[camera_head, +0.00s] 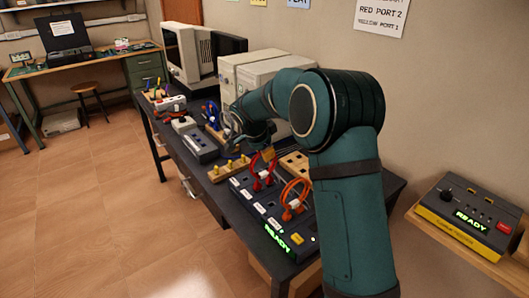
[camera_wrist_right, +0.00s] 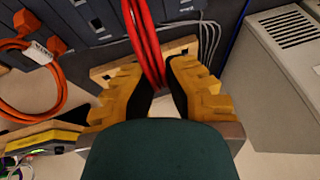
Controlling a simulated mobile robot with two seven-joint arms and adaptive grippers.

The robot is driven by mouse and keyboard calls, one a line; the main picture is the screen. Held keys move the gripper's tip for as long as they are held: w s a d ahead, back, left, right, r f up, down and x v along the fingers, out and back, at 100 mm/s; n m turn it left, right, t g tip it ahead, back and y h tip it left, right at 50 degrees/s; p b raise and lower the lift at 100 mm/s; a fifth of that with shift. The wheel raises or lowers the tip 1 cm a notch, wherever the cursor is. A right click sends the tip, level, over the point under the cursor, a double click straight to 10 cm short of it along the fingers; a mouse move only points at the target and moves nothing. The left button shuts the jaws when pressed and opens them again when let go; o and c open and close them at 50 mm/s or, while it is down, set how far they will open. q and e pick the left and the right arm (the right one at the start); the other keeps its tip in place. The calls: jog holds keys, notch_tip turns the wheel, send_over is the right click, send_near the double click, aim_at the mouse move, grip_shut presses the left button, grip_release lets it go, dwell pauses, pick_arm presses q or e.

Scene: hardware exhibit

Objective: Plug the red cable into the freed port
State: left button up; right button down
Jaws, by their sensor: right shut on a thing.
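The red cable (camera_wrist_right: 145,40) runs as a bundle of strands between the yellow fingers of my right gripper (camera_wrist_right: 155,82), which is shut on it. The plug ends of the red cable are out of the right wrist view. In the head view the red cable (camera_head: 263,172) loops over the dark port box (camera_head: 270,212); I cannot tell whether its plugs are seated. My right gripper (camera_head: 267,154) is just above it, mostly hidden by my arm. An orange cable (camera_head: 292,193) is on the near part of the box and also shows in the right wrist view (camera_wrist_right: 30,105). My left gripper is not in view.
A wooden block with yellow plugs (camera_head: 229,168) stands left of the port box. Another wooden board (camera_head: 295,163) lies behind it. Beige computer cases (camera_head: 250,75) line the wall. A "READY" console (camera_head: 467,215) sits on a shelf at right.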

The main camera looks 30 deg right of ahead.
jog(key=shift+f+b, duration=0.3)
jog(key=shift+b, duration=0.1)
dwell(0.6)
dwell(0.3)
jog(key=shift+c, duration=1.6)
grip_release()
jog(key=shift+r, duration=0.1)
jog(key=p+v, duration=0.2)
jog(key=v, duration=0.5)
jog(key=shift+p, duration=0.35)
jog(key=shift+a+r, duration=0.1)
